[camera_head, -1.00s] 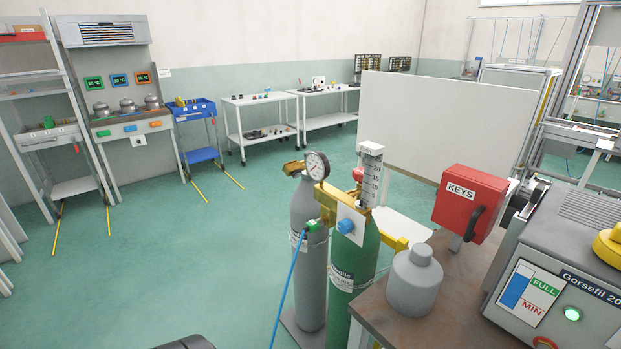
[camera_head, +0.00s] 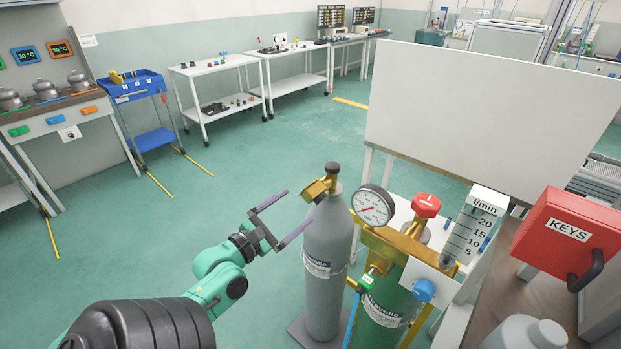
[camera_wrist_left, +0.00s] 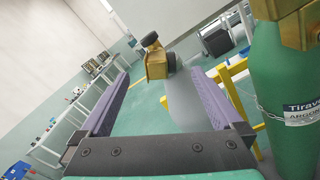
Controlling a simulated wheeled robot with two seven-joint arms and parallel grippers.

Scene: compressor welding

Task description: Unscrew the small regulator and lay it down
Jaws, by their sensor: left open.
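A small brass fitting with a dark round knob, seemingly the small regulator (camera_head: 319,188), sits on top of the grey gas cylinder (camera_head: 327,245). My left gripper (camera_head: 300,206) is open and empty, its two purple fingers pointing at the cylinder's top just left of the fitting. In the left wrist view the fitting (camera_wrist_left: 156,64) appears beyond and between the fingertips (camera_wrist_left: 160,78), apart from them; the grey cylinder below it looks faint. My right gripper is not in view.
A green cylinder (camera_head: 382,305) stands right of the grey one, carrying a brass regulator with a gauge (camera_head: 373,206), a red knob (camera_head: 426,205) and a flow tube (camera_head: 474,232). A red KEYS box (camera_head: 566,235) is at right.

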